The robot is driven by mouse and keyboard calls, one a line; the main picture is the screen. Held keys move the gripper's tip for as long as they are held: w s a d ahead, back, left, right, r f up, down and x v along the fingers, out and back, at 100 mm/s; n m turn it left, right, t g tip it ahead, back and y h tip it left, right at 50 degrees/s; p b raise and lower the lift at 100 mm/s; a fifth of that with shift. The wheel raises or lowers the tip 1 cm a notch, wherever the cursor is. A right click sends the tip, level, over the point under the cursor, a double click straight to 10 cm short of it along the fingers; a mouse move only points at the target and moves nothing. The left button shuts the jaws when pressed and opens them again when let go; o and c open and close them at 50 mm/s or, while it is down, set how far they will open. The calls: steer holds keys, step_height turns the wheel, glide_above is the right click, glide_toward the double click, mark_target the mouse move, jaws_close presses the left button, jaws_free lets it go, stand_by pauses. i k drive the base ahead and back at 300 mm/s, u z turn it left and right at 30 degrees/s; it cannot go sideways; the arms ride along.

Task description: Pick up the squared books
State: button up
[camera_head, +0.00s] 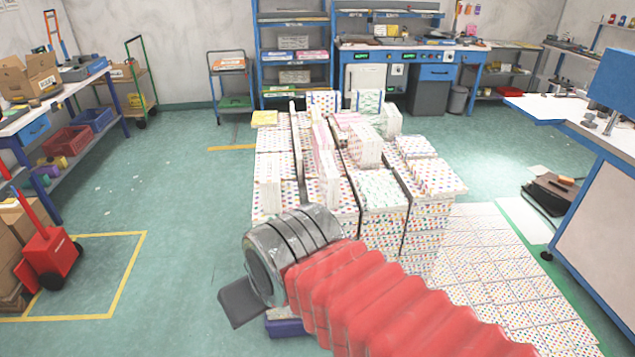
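Stacks of squared white books with coloured dots (385,225) stand close together in the middle of the floor. Dark gaps or straps run between some stacks. Smaller bundles, some upright and some flat, lie on top, among them an upright one (365,146) and a flat one at the right (437,178). My arm, with a red ribbed sleeve, reaches in from the lower right and covers the front left of the stacks. At its grey end a dark flat piece of my gripper (242,302) shows. The fingers are mostly hidden, and no book is visible in them.
Flat dotted books or sheets (505,285) cover the floor right of the stacks. A blue-framed white bench (600,200) stands at the right. A red hand truck (48,256) stands at the left by cardboard boxes. Shelves and a workbench (410,48) line the back. Green floor left of the stacks is clear.

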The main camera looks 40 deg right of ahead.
mark_target(328, 177)
steer(key=z, duration=0.05)
steer(key=i, duration=1)
steer(key=u, duration=0.05)
